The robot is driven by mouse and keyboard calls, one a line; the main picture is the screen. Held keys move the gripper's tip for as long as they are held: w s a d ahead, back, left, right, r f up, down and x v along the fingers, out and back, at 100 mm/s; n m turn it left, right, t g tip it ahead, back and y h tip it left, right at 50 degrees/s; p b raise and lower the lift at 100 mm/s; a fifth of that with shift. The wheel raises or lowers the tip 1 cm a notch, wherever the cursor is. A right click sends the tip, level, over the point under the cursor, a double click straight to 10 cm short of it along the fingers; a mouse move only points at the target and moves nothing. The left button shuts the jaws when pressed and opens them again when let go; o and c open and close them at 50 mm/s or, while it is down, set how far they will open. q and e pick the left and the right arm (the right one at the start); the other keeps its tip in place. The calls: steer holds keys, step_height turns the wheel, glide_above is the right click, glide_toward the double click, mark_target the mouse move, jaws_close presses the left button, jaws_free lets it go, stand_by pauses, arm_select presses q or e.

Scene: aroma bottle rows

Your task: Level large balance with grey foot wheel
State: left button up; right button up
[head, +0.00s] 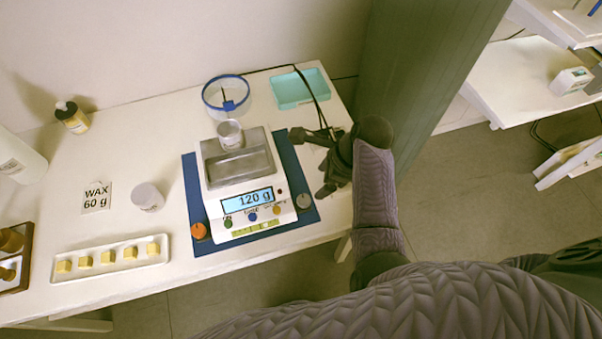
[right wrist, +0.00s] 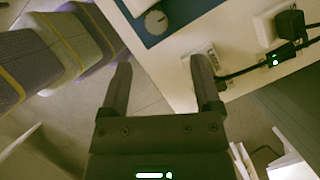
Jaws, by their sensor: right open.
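The large balance (head: 240,180) stands on a blue mat (head: 193,180), its display reading 120 g. My right gripper (head: 324,180) is just right of the grey wheel. In the right wrist view, the gripper (right wrist: 160,70) is open and empty, with the grey wheel (right wrist: 155,22) ahead of its fingertips, apart from them. My left gripper is not in view.
A black plug (right wrist: 290,24) and cable lie right of the gripper in the right wrist view. A teal tray (head: 298,90) and blue-rimmed jar (head: 226,98) stand behind the balance. A white tray of yellow cubes (head: 110,259) is at left. The table's front edge is close.

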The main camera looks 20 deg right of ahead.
mark_target(305, 199)
steer(key=b+x, duration=0.1)
steer(key=x, duration=0.2)
steer(key=b+x, duration=0.2)
steer(key=x, duration=0.1)
steer(key=b+x, duration=0.2)
steer(key=x, duration=0.1)
steer(key=shift+s+d+f, duration=0.1)
steer(key=shift+s, duration=0.3)
steer(key=shift+f, duration=0.2)
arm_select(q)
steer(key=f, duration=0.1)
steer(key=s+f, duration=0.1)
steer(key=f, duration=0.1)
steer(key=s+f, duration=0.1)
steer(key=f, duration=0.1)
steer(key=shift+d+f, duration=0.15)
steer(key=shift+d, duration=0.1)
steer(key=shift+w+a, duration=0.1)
arm_select(e)
jaws_close()
